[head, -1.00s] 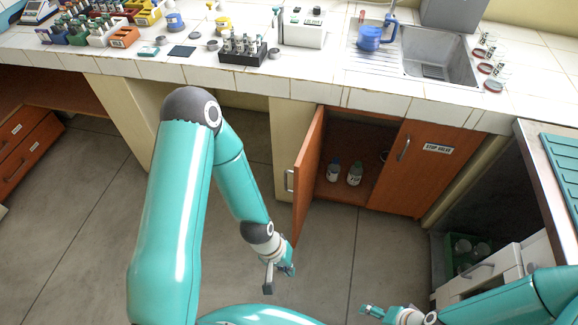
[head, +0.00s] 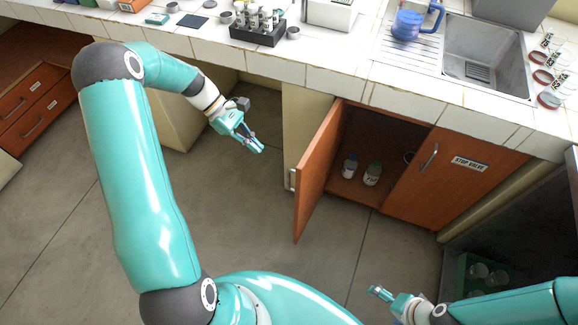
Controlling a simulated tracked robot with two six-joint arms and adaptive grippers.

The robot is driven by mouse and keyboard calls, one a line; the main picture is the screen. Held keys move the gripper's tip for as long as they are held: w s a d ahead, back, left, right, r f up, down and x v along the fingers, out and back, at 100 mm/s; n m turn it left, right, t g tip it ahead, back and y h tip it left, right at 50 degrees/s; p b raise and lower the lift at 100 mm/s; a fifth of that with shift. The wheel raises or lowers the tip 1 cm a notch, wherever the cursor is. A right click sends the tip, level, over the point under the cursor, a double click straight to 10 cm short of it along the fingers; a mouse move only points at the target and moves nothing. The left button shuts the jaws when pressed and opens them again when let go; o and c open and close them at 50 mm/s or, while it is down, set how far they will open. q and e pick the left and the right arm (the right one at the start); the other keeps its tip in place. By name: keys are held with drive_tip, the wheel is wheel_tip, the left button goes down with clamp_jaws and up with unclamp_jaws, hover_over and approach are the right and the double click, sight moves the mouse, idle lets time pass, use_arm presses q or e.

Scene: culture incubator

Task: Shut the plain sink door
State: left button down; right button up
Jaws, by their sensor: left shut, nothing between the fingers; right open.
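The plain sink door (head: 318,172) is the reddish-brown left leaf of the cabinet under the sink. It stands wide open, swung out toward me, with a metal handle (head: 292,180) on its left face. The right leaf (head: 433,180), labelled "STOP VALVE", is closed. My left gripper (head: 258,147) is shut and empty, to the left of the open door and apart from it, in front of the opening under the counter. My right gripper (head: 378,291) is open and empty at the lower right, well below the cabinet.
Two small bottles, one blue-capped (head: 349,167) and one green-capped (head: 372,174), stand inside the cabinet. The tiled counter (head: 330,78) overhangs above, with a sink (head: 487,55) and a blue jug (head: 412,22). Grey floor (head: 240,230) in front of the door is clear.

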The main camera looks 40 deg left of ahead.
sight(296, 178)
use_arm(q)
drive_tip(key=w+d+f+p, duration=0.1)
drive_tip(key=d+f, duration=0.4)
drive_tip(key=d, duration=0.4)
drive_tip(key=shift+w+d+f, duration=0.2)
drive_tip(key=shift+d+f, duration=0.05)
drive_tip(key=shift+d, duration=0.1)
